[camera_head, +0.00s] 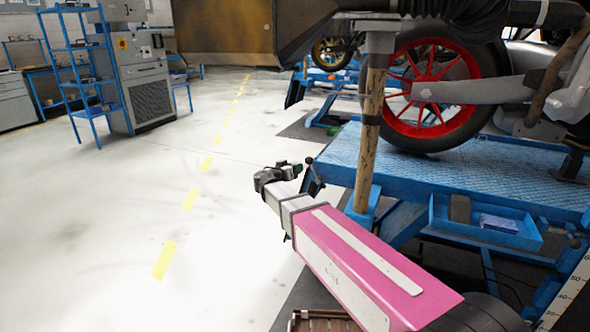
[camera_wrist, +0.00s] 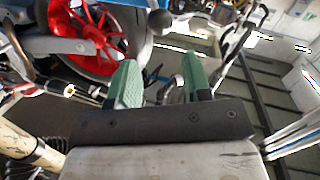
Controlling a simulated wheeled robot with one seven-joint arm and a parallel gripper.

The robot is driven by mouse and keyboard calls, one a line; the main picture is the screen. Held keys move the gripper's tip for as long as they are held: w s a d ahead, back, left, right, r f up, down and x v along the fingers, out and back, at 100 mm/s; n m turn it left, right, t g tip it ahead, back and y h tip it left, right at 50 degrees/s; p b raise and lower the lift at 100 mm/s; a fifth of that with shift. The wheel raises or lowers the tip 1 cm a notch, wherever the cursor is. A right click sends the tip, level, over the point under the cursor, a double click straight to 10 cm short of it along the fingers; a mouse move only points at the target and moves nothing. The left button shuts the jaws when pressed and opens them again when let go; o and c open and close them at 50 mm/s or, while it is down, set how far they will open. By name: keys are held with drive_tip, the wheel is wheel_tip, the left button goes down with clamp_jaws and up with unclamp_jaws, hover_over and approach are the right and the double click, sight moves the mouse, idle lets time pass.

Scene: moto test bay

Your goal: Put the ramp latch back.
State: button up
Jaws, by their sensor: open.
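A dark lever with a round knob, which looks like the ramp latch (camera_head: 311,177), stands at the near left corner of the blue lift platform (camera_head: 345,158). In the wrist view a dark round knob (camera_wrist: 160,22) shows just beyond the gap between my fingertips. My gripper (camera_head: 291,169) is just left of the lever in the head view. Its two green fingers (camera_wrist: 159,62) are apart, with nothing held between them. I cannot tell whether a finger touches the lever. The latch's lower end is not clear.
A motorcycle wheel with a red rim (camera_head: 432,88) stands on the platform. A rusty post (camera_head: 370,135) rises close right of my gripper. A blue tray (camera_head: 487,222) hangs on the platform's side. The floor (camera_head: 130,210) at left is clear.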

sight(314, 170)
drive_tip(key=shift+w+a+f, duration=0.1)
drive_tip(key=shift+w+f, duration=0.05)
drive_tip(key=c, duration=0.5)
drive_tip(key=shift+w+a+f+n+h, duration=0.15)
drive_tip(key=shift+f+n+h, duration=0.15)
drive_tip(key=shift+n, duration=0.3)
clamp_jaws()
drive_tip(key=w+a+f+n+h, duration=0.2)
drive_tip(key=a+f+n+h, duration=0.5)
drive_tip(key=n, duration=0.7)
drive_tip(key=shift+n+g, duration=0.3)
drive_tip(key=shift+g, duration=0.2)
drive_tip(key=shift+w+d+r, duration=0.5)
drive_tip(key=shift+w+d, duration=0.35)
drive_tip(key=shift+d, duration=1.15)
drive_tip(key=shift+w+d+r, duration=0.55)
drive_tip(key=shift+w+d, duration=0.35)
drive_tip(key=shift+d, duration=1.05)
drive_tip(key=shift+w+d+r, duration=0.5)
drive_tip(key=shift+w+d, duration=0.35)
drive_tip(key=shift+d, duration=1.15)
